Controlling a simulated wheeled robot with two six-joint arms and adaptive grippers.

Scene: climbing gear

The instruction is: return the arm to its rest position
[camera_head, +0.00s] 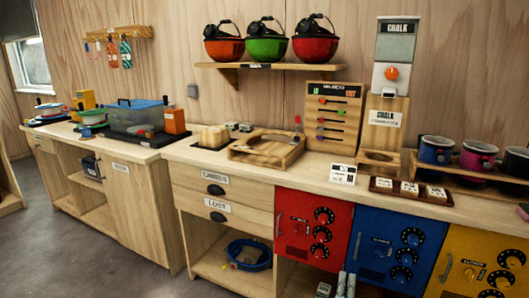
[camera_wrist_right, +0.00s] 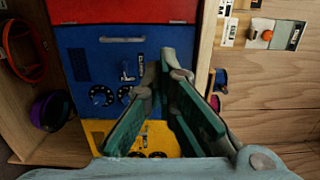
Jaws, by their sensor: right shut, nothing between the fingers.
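My right gripper (camera_wrist_right: 160,84) fills the lower middle of the right wrist view. Its two grey fingers with dark green pads come together at the tips, and nothing shows between them. In that view it is in front of a blue locker door (camera_wrist_right: 120,68) with dark dials. In the head view, two pale finger-like tips (camera_head: 346,281) show at the bottom edge, in front of the red and blue doors; they look like this gripper. The rest of the right arm is out of frame there. My left gripper is not in view.
The wooden counter (camera_head: 255,178) stands above red (camera_head: 296,238), blue (camera_head: 372,262) and yellow doors. Helmets (camera_head: 267,42) sit on a shelf. Grey floor (camera_head: 75,255) lies open at left.

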